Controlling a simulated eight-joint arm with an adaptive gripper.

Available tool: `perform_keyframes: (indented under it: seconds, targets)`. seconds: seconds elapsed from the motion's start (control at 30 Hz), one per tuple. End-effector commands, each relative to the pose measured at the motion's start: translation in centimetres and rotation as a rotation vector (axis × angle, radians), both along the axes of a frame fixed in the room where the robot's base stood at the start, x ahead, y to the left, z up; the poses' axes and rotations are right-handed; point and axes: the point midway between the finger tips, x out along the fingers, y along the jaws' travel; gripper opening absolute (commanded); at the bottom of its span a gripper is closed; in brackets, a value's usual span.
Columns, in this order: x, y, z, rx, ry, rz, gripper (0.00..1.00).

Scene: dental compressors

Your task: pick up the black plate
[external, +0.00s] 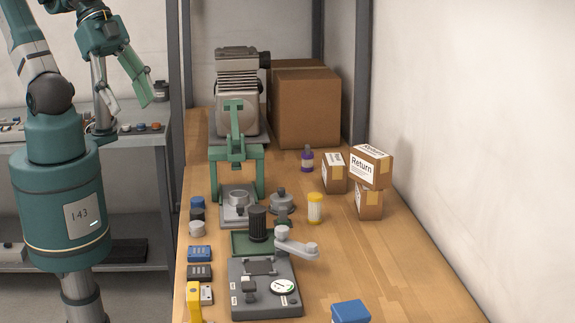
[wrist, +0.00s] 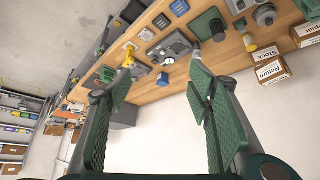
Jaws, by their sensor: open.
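A small flat black plate (external: 199,272) lies on the wooden workbench, between a blue plate (external: 199,253) and a pale plate (external: 206,295). It appears as a dark square in the wrist view (wrist: 162,21), near the top, beyond my fingertips. My gripper (external: 125,108) is at the upper left of the external view, to the left of the bench and well away from the plate. Its two green fingers are spread apart in the wrist view (wrist: 160,70), with nothing between them.
A grey gauge unit (external: 265,290) stands right of the plate, and a yellow object (external: 194,300) is in front. A blue block (external: 350,312) lies at the front. A green press (external: 236,155), compressor (external: 238,95) and cartons (external: 305,105) stand farther back. The bench's right front is mostly clear.

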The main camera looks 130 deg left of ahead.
Motion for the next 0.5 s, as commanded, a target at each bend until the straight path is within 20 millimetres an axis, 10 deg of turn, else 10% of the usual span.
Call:
perform_keyframes:
  seconds: [0.5]
  targets:
    - [3.1, 0.1, -2.1, 0.06, 0.086, -0.091, 0.51]
